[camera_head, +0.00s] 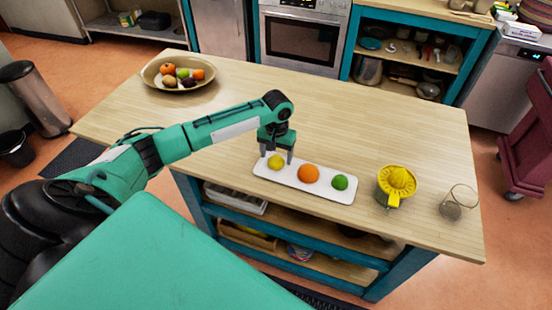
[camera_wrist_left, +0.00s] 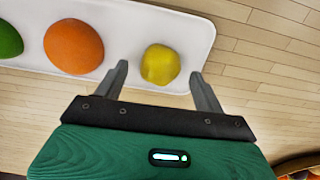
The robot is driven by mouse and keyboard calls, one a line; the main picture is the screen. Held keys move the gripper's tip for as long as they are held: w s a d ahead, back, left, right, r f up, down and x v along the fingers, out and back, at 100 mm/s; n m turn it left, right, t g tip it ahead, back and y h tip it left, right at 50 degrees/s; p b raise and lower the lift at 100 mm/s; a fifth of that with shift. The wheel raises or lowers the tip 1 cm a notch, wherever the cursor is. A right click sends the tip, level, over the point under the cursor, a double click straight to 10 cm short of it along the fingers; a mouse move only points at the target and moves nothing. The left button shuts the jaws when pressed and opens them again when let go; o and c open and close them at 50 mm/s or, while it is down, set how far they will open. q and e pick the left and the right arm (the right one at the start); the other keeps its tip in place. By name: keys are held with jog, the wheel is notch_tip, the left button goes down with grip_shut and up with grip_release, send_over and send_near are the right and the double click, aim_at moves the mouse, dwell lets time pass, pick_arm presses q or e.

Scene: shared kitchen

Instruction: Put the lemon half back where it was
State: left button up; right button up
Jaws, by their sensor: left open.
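A yellow lemon half (camera_head: 276,162) lies at the left end of a long white tray (camera_head: 262,173) on the wooden island. An orange half (camera_head: 308,173) sits in the middle of the tray and a green lime half (camera_head: 340,182) at its right end. My left gripper (camera_head: 277,160) is over the left end of the tray, pointing down, with its fingers open around or just above the lemon half. In the left wrist view the lemon half (camera_wrist_left: 160,64) shows ahead of and between the open fingertips (camera_wrist_left: 158,72), with no clear contact. My right gripper is not in view.
A yellow citrus juicer (camera_head: 397,184) and a clear glass (camera_head: 459,203) stand right of the tray. A bowl of fruit (camera_head: 160,84) stands at the island's far left. The wooden top (camera_head: 330,120) behind the tray is clear.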

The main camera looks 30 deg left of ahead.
aim_at(277, 157)
pick_arm(q)
notch_tip(277, 157, up, 10)
jog(key=b, duration=0.1)
jog(key=shift+w+r+b, duration=0.15)
jog(key=shift+b, duration=0.25)
